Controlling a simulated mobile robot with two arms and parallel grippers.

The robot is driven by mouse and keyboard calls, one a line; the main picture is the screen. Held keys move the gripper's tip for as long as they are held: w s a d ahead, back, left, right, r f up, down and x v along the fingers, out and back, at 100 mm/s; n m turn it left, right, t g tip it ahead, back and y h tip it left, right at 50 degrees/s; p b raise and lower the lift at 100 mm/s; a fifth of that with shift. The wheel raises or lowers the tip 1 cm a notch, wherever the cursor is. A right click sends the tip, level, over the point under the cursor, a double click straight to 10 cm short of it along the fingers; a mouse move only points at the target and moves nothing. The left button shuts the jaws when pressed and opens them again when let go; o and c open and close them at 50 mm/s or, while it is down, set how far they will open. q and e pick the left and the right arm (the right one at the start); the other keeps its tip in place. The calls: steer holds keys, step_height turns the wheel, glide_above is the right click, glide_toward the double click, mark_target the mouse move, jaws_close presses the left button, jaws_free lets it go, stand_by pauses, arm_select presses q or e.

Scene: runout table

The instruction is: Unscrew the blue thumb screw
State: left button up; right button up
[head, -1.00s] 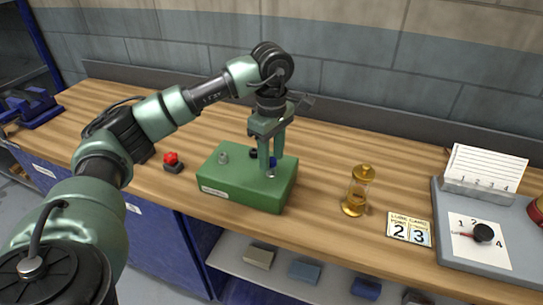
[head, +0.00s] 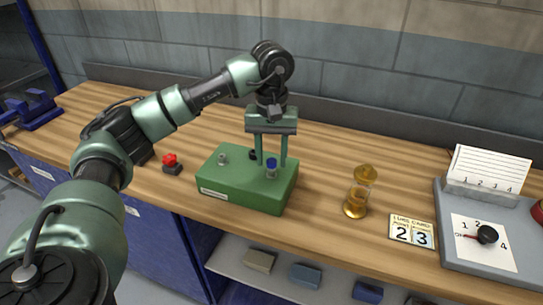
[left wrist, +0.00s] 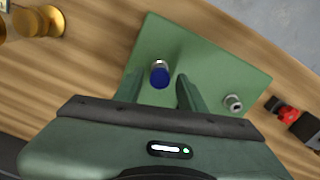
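The blue thumb screw (head: 271,163) stands upright on a short metal post on top of the green block (head: 240,198). In the left wrist view the blue screw (left wrist: 159,75) shows between my finger tips, with a gap on both sides. My left gripper (head: 271,160) points down over the block with its two fingers apart, and it holds nothing. A bare metal post (head: 223,158) and a black knob (head: 253,153) also sit on the block. My right gripper is in neither view.
A red button (head: 171,161) on a dark base stands left of the block. A brass hourglass-like object (head: 358,192), a number card (head: 412,233) and a grey panel with a dial (head: 446,240) stand to the right. A wall closes the back.

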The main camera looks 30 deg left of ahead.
arm_select(q)
steer(key=shift+c, duration=0.3)
jaws_close()
steer(key=n, duration=0.4)
steer(key=shift+n, duration=0.3)
steer(key=shift+n+p, duration=0.4)
steer(key=shift+n, duration=1.9)
steer(key=n, duration=0.4)
steer(key=shift+n+p, duration=0.3)
steer(key=shift+p, duration=0.05)
